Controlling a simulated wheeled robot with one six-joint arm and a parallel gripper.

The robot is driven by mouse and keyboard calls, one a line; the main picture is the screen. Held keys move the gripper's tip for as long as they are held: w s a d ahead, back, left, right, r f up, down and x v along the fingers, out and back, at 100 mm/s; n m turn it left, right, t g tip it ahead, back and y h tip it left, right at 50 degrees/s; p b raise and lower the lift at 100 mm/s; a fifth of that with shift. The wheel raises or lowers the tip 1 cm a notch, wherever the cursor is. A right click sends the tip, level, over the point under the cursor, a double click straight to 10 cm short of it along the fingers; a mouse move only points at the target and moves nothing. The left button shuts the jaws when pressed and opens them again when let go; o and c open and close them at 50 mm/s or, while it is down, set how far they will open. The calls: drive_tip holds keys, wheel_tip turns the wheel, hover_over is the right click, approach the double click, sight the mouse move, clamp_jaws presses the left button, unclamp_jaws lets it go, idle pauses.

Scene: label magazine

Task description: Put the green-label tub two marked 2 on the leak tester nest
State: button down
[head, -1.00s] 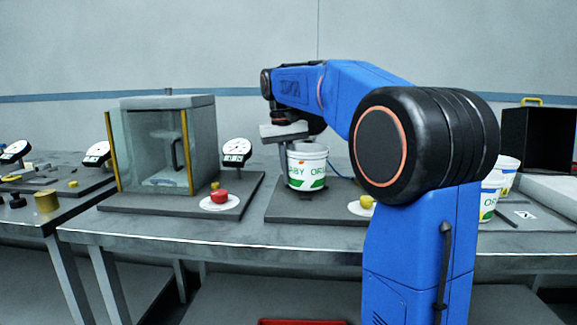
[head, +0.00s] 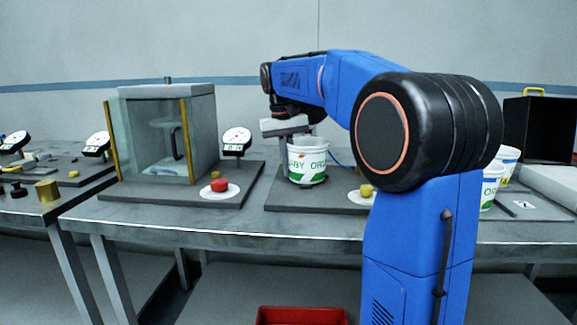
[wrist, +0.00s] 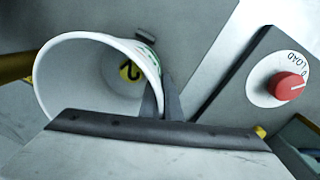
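The white green-label tub (head: 307,165) stands upright over the middle dark plate (head: 335,196), low and close to it. Whether it touches the nest under it is hidden.
A glass chamber (head: 155,140) with a gauge (head: 236,141) and red knob (head: 219,186) stands at left. A yellow knob (head: 366,190) is right of the tub. More tubs (head: 490,185) stand behind my arm. A red bin (head: 300,315) is below.

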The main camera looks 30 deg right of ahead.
drive_tip(key=shift+f, duration=0.25)
drive_tip(key=c, duration=1.9)
unclamp_jaws()
drive_tip(key=r, duration=0.5)
drive_tip(key=a+r, duration=0.1)
drive_tip(key=r, duration=1.1)
drive_tip(key=shift+w+a+r, duration=0.1)
drive_tip(key=shift+w+a, duration=0.2)
drive_tip(key=shift+a, duration=0.05)
drive_tip(key=shift+s, duration=0.1)
